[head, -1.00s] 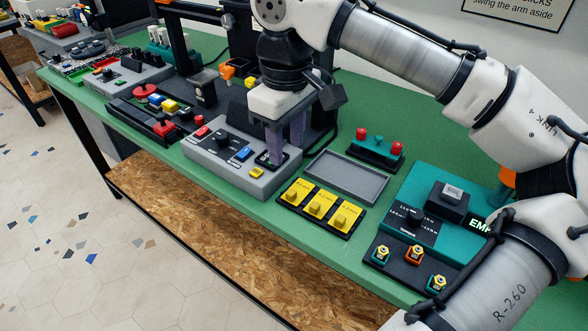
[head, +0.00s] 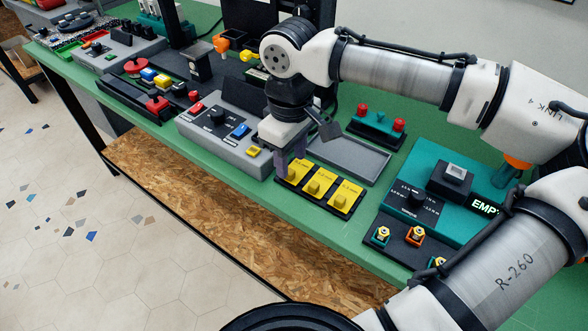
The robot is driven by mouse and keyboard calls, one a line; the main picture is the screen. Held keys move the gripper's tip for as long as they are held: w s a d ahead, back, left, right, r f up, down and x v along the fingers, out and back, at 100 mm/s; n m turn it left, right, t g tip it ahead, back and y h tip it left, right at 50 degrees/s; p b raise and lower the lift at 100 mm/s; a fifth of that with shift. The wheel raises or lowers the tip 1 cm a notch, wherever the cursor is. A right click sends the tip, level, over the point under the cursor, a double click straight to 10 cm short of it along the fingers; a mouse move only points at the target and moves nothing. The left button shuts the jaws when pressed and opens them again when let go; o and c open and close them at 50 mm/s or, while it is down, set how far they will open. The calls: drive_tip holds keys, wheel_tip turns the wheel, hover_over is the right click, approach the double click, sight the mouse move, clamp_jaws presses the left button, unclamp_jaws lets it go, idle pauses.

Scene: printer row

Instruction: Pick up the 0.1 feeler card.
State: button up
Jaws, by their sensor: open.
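Three yellow feeler cards with raised knobs lie in a row on a black holder (head: 312,203) near the table's front edge: the left card (head: 291,182), the middle card (head: 315,182) and the right card (head: 342,201). Their printed labels are too small to read surely, so I cannot tell which is the 0.1 card. My gripper (head: 290,166) points down at the left card, with its purple fingers open around or just above that card's knob. The fingers partly hide the left card, and I cannot tell whether they touch it.
A grey control box (head: 215,139) with a dial and coloured buttons stands just left of my gripper. An empty grey tray (head: 350,160) lies behind the cards. A block with red knobs (head: 378,128) and a teal device (head: 440,195) stand to the right.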

sight(292, 172)
drive_tip(key=shift+f, duration=1.6)
drive_tip(key=shift+c, duration=0.3)
clamp_jaws()
drive_tip(key=shift+r, duration=0.2)
